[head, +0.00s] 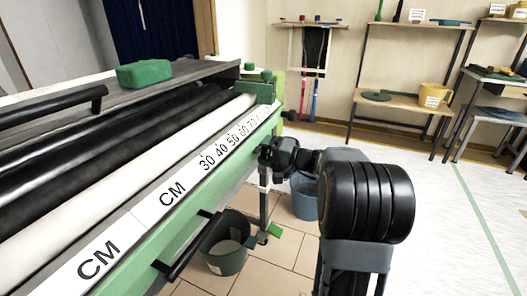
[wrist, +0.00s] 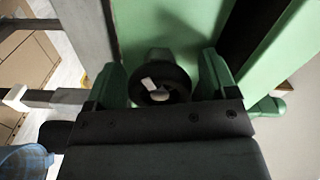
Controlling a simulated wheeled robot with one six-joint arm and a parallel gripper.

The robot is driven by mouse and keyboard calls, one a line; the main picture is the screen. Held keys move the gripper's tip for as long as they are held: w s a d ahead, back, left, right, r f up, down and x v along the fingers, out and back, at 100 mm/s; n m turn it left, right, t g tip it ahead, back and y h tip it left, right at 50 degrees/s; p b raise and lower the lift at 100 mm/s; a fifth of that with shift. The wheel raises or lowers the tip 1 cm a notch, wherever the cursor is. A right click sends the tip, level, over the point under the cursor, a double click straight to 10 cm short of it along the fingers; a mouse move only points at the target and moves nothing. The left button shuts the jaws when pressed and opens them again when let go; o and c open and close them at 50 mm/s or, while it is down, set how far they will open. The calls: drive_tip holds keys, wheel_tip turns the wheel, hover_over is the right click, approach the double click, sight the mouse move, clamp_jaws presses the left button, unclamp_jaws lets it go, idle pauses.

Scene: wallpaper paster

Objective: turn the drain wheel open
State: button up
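The drain wheel (wrist: 146,84), a small dark round wheel with a pale mark on its hub, sits in front of a green panel in the wrist view. My gripper (wrist: 163,78) points at it, with one green-looking finger on each side of the wheel. The fingers stand wide apart; a narrow gap seems to show on the right, and contact on the left cannot be made out. In the head view my gripper (head: 277,152) is at the near side of the green pasting machine (head: 185,200), close to its far end. The wheel is largely hidden there.
A green bucket (head: 226,262) stands on the tiled floor under the machine. A blue bucket (head: 304,203) stands behind my arm. A black handle (head: 188,246) sticks out from the machine's side. Shelves (head: 405,102) line the back wall; floor at the right is clear.

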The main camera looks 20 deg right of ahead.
drive_tip(key=shift+o, duration=0.2)
drive_tip(key=p+v, duration=0.4)
drive_tip(key=v, duration=1)
drive_tip(key=shift+w, duration=0.1)
